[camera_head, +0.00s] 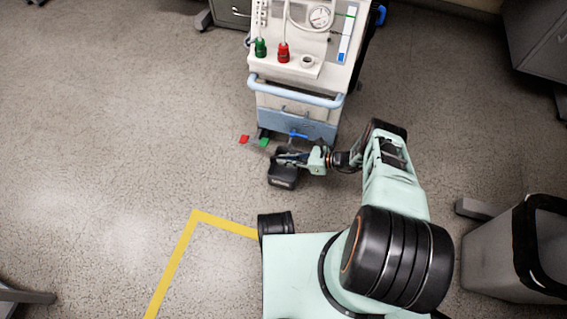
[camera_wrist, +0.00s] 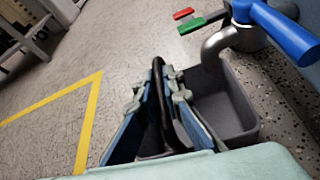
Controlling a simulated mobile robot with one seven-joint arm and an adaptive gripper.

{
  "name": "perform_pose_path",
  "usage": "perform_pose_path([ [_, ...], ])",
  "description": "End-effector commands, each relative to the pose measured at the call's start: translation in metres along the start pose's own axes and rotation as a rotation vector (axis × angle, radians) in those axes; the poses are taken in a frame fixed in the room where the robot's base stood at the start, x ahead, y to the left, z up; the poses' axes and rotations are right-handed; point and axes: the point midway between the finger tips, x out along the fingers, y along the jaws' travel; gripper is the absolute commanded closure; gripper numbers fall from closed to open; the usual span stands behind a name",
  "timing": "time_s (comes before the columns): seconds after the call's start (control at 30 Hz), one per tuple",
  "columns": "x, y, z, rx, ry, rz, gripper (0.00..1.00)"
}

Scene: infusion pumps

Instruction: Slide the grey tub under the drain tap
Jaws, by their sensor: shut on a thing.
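The dark grey tub (camera_head: 283,180) sits on the floor in front of the pump machine; it looks empty in the wrist view (camera_wrist: 238,132). My gripper (camera_head: 297,158) is over the tub in the head view. In the wrist view, my gripper (camera_wrist: 166,85) is closed around a black curved bar (camera_wrist: 158,90), which looks like the tub's handle. The drain tap's metal spout (camera_wrist: 218,42) bends down and overlaps the tub's far end; I cannot tell the height between them. The tap's blue lever (camera_wrist: 285,28) also shows in the head view (camera_head: 297,135).
The machine (camera_head: 295,95) stands behind the tub. A red tag (camera_head: 244,139) and a green tag (camera_head: 264,143) show near its base, left of the tap. Yellow floor tape (camera_head: 178,255) lies at left. A grey bin (camera_head: 500,255) stands at right. Floor left of the tub is clear.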

Motion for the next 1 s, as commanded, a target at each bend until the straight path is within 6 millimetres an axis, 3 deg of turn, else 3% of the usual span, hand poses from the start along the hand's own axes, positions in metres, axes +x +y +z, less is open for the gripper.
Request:
perform_pose_path([
  [0.27, 0.0, -0.001, 0.001, 0.0, -0.001, 0.0, 1.0],
  [0.3, 0.0, -0.001, 0.001, 0.0, -0.001, 0.0, 0.88],
  [0.47, 0.0, -0.001, 0.0, 0.0, -0.001, 0.0, 0.72],
  [0.77, -0.002, -0.001, 0.0, 0.001, 0.001, 0.0, 0.72],
  [1.0, -0.037, -0.002, 0.0, 0.003, 0.0, -0.004, 0.72],
])
